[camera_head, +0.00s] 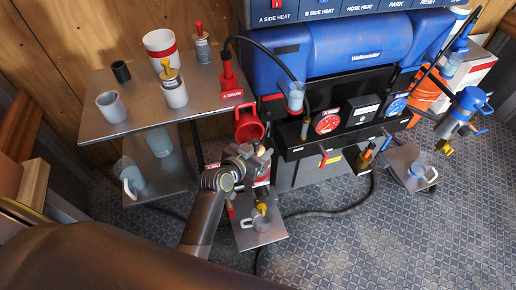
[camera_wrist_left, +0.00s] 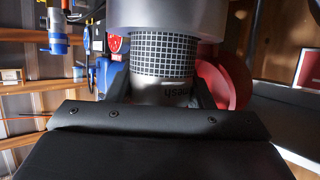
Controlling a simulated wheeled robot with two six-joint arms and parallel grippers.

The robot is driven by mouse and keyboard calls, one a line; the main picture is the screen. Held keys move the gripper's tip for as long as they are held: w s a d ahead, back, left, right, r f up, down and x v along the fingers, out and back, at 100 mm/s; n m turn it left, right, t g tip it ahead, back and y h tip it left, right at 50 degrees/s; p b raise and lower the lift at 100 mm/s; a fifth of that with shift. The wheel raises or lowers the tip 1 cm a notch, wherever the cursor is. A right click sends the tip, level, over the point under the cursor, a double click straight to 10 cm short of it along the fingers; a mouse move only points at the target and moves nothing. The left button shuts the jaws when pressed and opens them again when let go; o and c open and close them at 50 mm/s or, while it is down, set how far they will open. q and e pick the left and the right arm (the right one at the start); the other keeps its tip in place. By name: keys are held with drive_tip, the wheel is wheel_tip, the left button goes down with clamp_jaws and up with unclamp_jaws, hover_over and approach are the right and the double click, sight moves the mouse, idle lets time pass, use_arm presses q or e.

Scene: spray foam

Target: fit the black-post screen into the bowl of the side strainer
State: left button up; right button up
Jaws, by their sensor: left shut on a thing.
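My left gripper (camera_head: 258,158) is in the middle of the head view, by a metal strainer with red parts (camera_head: 263,180). In the left wrist view, its two dark fingers (camera_wrist_left: 160,92) are shut on a round grey piece with a black grid, the screen (camera_wrist_left: 165,55). Lettering on its grey band appears upside down. A wider grey cylinder (camera_wrist_left: 165,14), perhaps the bowl, meets the gridded part at the picture's top. I cannot tell how deep the screen sits in it. No black post can be made out. My right gripper is not in view.
A red ring-shaped part (camera_head: 248,122) is just behind the gripper. A small cup (camera_head: 262,223) stands on the plate below. A metal table (camera_head: 140,118) with containers stands left. The blue strainer (camera_head: 462,112) is at right. A black hose (camera_head: 330,210) crosses the floor.

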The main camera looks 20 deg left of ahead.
use_arm(q)
drive_tip(key=shift+f, duration=0.4)
drive_tip(key=o, duration=1)
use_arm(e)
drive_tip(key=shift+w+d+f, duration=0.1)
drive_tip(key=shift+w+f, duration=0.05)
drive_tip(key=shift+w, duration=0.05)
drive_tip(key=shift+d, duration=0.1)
use_arm(q)
drive_tip(key=shift+r, duration=0.6)
drive_tip(key=shift+s+a+r+p, duration=0.15)
drive_tip(key=shift+s+r+p, duration=0.05)
drive_tip(key=shift+s+p, duration=0.1)
drive_tip(key=v, duration=1.1)
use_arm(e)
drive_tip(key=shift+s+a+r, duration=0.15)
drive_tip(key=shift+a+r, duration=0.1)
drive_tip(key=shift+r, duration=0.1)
